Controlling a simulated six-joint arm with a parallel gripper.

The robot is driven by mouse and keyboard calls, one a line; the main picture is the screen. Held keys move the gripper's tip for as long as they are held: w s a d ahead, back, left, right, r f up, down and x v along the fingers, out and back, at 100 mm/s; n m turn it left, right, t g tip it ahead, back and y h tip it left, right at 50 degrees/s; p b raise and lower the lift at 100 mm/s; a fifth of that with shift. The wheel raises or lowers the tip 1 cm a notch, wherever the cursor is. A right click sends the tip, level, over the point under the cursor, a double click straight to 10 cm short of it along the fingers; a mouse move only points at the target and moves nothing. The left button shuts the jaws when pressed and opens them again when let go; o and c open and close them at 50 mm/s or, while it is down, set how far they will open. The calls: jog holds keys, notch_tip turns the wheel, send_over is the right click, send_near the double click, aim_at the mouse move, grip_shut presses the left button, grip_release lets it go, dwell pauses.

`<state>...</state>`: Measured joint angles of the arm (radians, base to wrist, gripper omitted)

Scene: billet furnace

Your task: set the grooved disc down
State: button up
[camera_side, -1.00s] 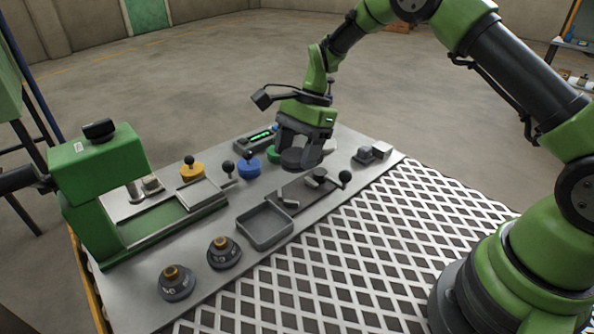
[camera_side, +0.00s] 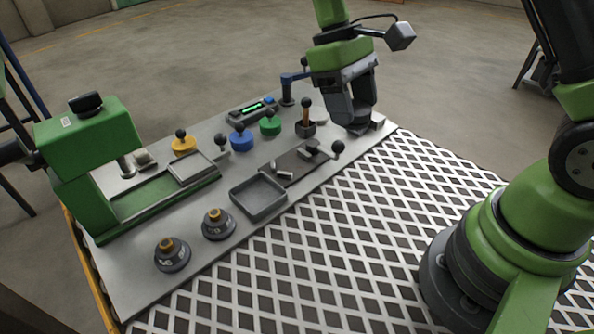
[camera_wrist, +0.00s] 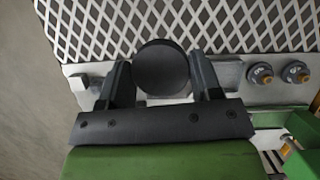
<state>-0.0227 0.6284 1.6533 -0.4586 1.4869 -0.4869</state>
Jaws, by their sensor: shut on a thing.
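My gripper (camera_side: 352,118) is at the far right end of the grey work plate (camera_side: 140,285), low over it. It is shut on the grooved disc, which shows as a dark round disc (camera_wrist: 161,68) between the two fingers in the wrist view. In the side view the fingers mostly hide the disc. I cannot tell whether the disc touches the plate, and its grooves are not clear.
A brown-handled holder (camera_side: 306,118) and a dark slide with a black knob (camera_side: 338,146) are close by on the left. A shallow grey tray (camera_side: 258,197) and two dark weights (camera_side: 172,254) stand nearer the front. White lattice (camera_side: 330,230) borders the plate.

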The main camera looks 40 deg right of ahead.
jog(key=w+a+f+n+t+h, duration=0.3)
jog(key=w+a+n+h, duration=0.15)
jog(key=n, duration=0.75)
jog(key=n+t+y, duration=0.2)
jog(key=n+t, duration=0.3)
jog(key=n, duration=0.8)
send_over(259, 195)
jog(key=s, duration=0.1)
notch_tip(259, 195, down, 2)
jog(key=shift+n, duration=0.5)
jog(key=f, duration=0.3)
jog(key=a+f, duration=0.1)
jog(key=f, duration=0.1)
jog(key=shift+f, duration=2.75)
jog(key=shift+f, duration=0.1)
